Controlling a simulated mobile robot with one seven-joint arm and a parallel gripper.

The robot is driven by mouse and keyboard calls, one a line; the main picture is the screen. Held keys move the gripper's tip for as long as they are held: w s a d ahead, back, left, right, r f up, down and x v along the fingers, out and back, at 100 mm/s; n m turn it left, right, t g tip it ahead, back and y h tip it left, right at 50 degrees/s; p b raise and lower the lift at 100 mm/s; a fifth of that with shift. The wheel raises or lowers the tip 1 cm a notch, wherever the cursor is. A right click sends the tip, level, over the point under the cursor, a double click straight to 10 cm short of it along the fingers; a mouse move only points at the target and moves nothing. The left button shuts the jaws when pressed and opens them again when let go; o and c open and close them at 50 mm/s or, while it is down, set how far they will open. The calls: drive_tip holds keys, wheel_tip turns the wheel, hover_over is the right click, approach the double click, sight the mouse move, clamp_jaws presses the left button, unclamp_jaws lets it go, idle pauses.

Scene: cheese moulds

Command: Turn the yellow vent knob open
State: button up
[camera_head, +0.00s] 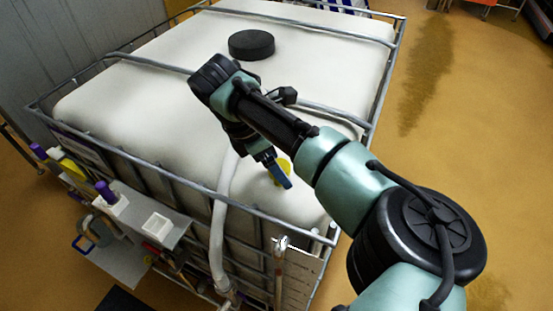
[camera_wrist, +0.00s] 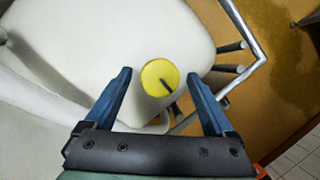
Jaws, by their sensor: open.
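The yellow vent knob (camera_wrist: 158,76) is a round disc with a dark line on its face, on the white tank top. In the head view the knob (camera_head: 282,168) shows near the tank's front right corner, partly hidden by my gripper. My gripper (camera_wrist: 161,82) has blue fingers and is open, with nothing held. In the wrist view the fingers stand to the left and right of the knob, with space on both sides. In the head view my gripper (camera_head: 278,172) points down at the knob; whether it touches cannot be told.
The white tank (camera_head: 170,105) sits in a grey metal cage with a tube rail (camera_head: 350,115) across its top. A black round lid (camera_head: 251,44) lies farther back. A pale hose (camera_head: 222,205) runs down the front. A grey shelf (camera_head: 165,228) with small items hangs at the front left.

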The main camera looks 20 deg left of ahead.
drive_tip(key=c, duration=1.4)
drive_tip(key=shift+o, duration=0.2)
drive_tip(key=shift+n, duration=0.4)
drive_tip(key=n+y+p, duration=0.1)
drive_tip(key=n, duration=0.2)
drive_tip(key=shift+d+t, duration=0.15)
drive_tip(key=shift+t, duration=0.25)
drive_tip(key=n+y, duration=0.1)
drive_tip(key=n, duration=0.1)
drive_tip(key=n+y, duration=0.1)
drive_tip(key=n, duration=0.2)
drive_tip(key=shift+d+t, duration=0.15)
drive_tip(key=shift+t, duration=0.25)
drive_tip(key=n+y+b, duration=0.1)
drive_tip(key=n+y, duration=0.1)
drive_tip(key=n, duration=0.2)
drive_tip(key=shift+d+n, duration=0.1)
drive_tip(key=shift+n, duration=0.3)
drive_tip(key=n+g+y+b, duration=0.1)
drive_tip(key=n, duration=0.3)
drive_tip(key=shift+d+b, duration=0.1)
drive_tip(key=shift+b, duration=0.2)
drive_tip(key=shift+n, duration=0.3)
